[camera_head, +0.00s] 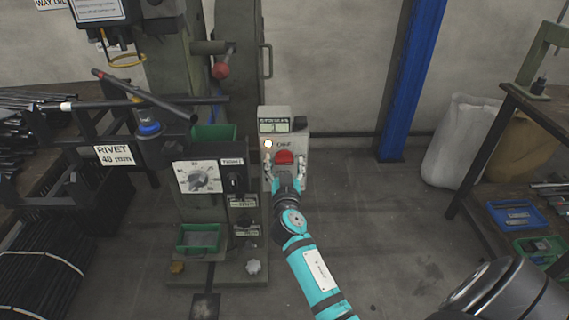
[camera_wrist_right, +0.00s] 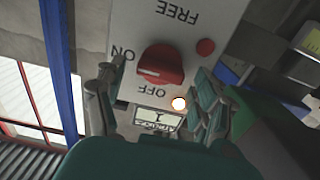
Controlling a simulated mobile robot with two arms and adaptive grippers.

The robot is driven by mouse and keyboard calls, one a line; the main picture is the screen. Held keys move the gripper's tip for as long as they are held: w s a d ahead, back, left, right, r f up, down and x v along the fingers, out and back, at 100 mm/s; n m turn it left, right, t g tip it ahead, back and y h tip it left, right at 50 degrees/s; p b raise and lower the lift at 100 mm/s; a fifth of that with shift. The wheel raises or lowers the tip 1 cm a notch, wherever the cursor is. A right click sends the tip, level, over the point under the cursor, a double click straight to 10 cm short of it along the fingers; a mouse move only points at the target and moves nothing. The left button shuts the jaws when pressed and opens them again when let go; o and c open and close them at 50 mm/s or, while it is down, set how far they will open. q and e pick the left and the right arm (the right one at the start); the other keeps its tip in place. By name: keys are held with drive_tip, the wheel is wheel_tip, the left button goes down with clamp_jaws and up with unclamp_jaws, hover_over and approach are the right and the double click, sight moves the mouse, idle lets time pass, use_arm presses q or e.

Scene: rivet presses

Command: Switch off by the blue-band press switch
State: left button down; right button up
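A grey switch box (camera_head: 301,140) stands at the middle of the head view, with a small display (camera_head: 275,126) on top. Its red rotary knob (camera_head: 284,157) shows large in the right wrist view (camera_wrist_right: 160,65), among the upside-down words ON, OFF and FREE. A pale mark on the knob faces the ON/OFF side; I cannot tell which word it meets. A round lamp (camera_wrist_right: 180,104) glows white. My right gripper (camera_head: 284,176) is at the knob. In the wrist view its fingers (camera_wrist_right: 152,100) are apart, on either side of the knob, with no clear contact. My left gripper is not in view.
A press part with a blue band (camera_head: 149,128) and a "RIVET 46 mm" sign (camera_head: 115,156) stands left. A dial panel (camera_head: 196,178) is beside the box. A blue post (camera_head: 408,80) and a bench (camera_head: 510,100) stand right. The floor between is mostly clear.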

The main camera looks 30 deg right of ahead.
drive_tip(key=c, duration=1)
